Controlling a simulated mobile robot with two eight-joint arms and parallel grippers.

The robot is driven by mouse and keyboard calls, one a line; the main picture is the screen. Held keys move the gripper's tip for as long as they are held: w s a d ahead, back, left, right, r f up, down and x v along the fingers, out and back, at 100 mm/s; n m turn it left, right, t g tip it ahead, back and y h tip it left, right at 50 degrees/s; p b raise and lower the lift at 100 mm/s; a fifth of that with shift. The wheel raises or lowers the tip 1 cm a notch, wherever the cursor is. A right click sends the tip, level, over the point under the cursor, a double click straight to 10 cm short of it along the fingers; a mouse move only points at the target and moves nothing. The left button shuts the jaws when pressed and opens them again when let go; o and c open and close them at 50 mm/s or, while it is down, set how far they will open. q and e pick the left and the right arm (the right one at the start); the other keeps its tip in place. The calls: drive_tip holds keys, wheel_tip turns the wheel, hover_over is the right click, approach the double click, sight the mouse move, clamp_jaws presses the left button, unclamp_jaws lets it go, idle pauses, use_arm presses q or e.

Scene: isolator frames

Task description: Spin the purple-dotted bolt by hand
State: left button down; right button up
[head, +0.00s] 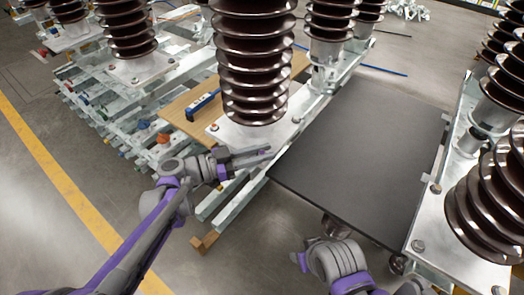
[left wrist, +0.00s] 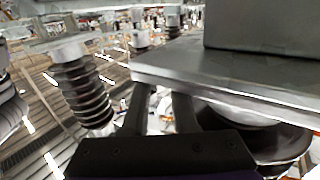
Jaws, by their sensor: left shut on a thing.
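My left gripper (head: 262,153) reaches in from the left to the front edge of the metal base plate (head: 248,135) under the middle ribbed insulator (head: 250,60). In the left wrist view its two dark fingers (left wrist: 160,108) stand a little apart, tips at the edge of a metal plate (left wrist: 215,72). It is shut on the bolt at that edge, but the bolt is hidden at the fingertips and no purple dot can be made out. My right gripper (head: 318,258) is low in the head view, over the floor before the black platform; its jaws do not show clearly.
A black flat platform (head: 365,150) lies right of the middle insulator. A wooden board (head: 190,108) with a blue tool (head: 204,104) lies behind my left gripper. More insulators on metal frames stand left and right. The floor (head: 60,220) at the left is clear.

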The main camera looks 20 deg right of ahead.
use_arm(q)
drive_tip(key=shift+m+g, duration=0.9)
drive_tip(key=shift+g, duration=0.5)
drive_tip(key=shift+g, duration=0.3)
drive_tip(key=c, duration=0.7)
unclamp_jaws()
drive_tip(key=shift+a, duration=0.1)
drive_tip(key=w+a+p, duration=0.1)
drive_tip(key=a, duration=0.9)
drive_tip(key=shift+w+a, duration=0.2)
drive_tip(key=shift+a, duration=0.1)
drive_tip(key=shift+s, duration=0.1)
